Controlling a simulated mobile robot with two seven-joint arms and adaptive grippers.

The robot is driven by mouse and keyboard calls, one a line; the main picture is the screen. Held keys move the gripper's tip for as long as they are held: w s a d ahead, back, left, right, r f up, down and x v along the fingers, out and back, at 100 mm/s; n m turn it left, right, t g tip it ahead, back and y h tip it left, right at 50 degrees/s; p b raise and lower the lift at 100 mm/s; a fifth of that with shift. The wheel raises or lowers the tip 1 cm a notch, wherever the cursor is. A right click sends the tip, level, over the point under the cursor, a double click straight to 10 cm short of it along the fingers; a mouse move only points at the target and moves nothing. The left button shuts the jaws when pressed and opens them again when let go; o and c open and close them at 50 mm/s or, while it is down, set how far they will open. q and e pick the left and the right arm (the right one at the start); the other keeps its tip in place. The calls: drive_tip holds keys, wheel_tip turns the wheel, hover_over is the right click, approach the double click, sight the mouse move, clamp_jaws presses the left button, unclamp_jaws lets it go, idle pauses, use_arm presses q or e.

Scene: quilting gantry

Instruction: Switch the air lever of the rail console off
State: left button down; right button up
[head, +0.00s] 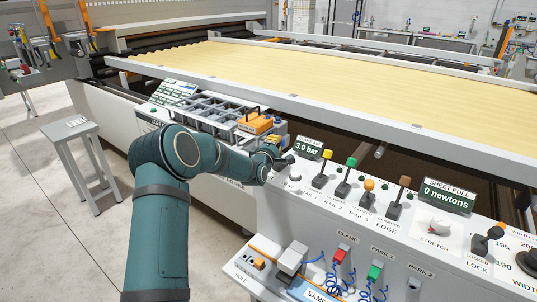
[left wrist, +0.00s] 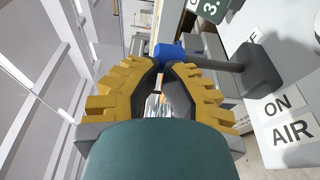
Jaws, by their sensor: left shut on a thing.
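The rail console (head: 330,226) has a row of levers along its sloping top. The air lever stands at its left end. A dark stem runs from the knob to the base (left wrist: 262,72), between the OFF label, partly cut off, and the ON label (left wrist: 277,104). I cannot tell which way the lever leans.
A green display (head: 308,147) reads 3.0 bar. Close to the right stand yellow (head: 326,154), green (head: 350,162), orange (head: 369,184) and brown (head: 404,181) levers. A grey parts tray (head: 200,112) lies behind my left arm. A stool (head: 80,130) stands on the left floor.

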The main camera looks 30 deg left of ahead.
use_arm(q)
drive_tip(key=w+g+p, duration=0.1)
drive_tip(key=w+r+g+p, duration=0.1)
drive_tip(key=shift+w+d+r+m+g+p, duration=0.15)
drive_tip(key=shift+w+m+g+p, duration=0.05)
drive_tip(key=shift+m+g+p, duration=0.15)
drive_tip(key=shift+w+d+f+g+p, duration=0.1)
drive_tip(key=shift+w+f+g+p, duration=0.15)
drive_tip(key=shift+w+g+p, duration=0.45)
drive_tip(key=shift+w+f, duration=0.2)
drive_tip(key=shift+w, duration=0.35)
use_arm(e)
drive_tip(key=shift+r, duration=2.15)
use_arm(q)
drive_tip(key=shift+r, duration=0.1)
